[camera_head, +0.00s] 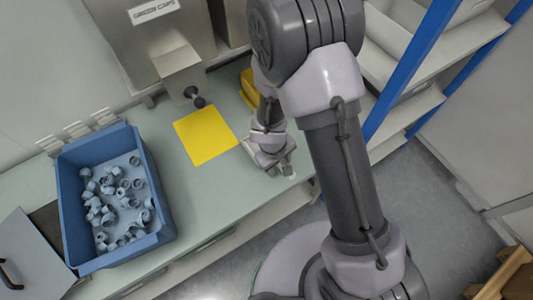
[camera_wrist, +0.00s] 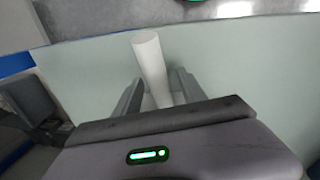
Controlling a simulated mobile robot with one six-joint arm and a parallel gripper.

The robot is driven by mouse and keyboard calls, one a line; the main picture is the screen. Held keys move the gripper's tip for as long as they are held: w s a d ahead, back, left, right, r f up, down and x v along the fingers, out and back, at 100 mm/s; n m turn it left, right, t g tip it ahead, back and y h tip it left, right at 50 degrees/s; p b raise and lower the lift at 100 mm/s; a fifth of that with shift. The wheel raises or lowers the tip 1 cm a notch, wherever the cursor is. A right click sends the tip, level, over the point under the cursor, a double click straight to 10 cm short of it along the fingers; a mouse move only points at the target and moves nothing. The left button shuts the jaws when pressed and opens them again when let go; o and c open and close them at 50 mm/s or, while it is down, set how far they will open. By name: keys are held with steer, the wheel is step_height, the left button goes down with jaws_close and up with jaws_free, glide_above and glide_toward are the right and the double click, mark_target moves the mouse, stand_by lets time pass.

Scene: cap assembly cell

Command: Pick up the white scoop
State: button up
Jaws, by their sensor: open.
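In the wrist view the white scoop (camera_wrist: 150,58) shows as a smooth pale handle. It runs between the two grey fingers of my gripper (camera_wrist: 158,80) and on past their tips over the pale green worktop. The fingers stand apart on either side of the handle, with a gap that looks clear on the right. The scoop's other end is hidden behind the gripper body. In the head view my gripper (camera_head: 280,168) is low at the worktop's front edge, right of the yellow mat, and the scoop is mostly hidden there by my arm.
A blue bin (camera_head: 68,205) with several grey caps stands on the worktop (camera_head: 200,200) at left. A yellow mat (camera_head: 205,134) lies below a dispenser (camera_head: 178,68). A yellow container (camera_head: 248,85) is partly behind my arm. A blue-framed shelf (camera_head: 410,70) stands at right.

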steer(key=shift+r, duration=0.1)
jaws_close()
steer(key=shift+r, duration=0.15)
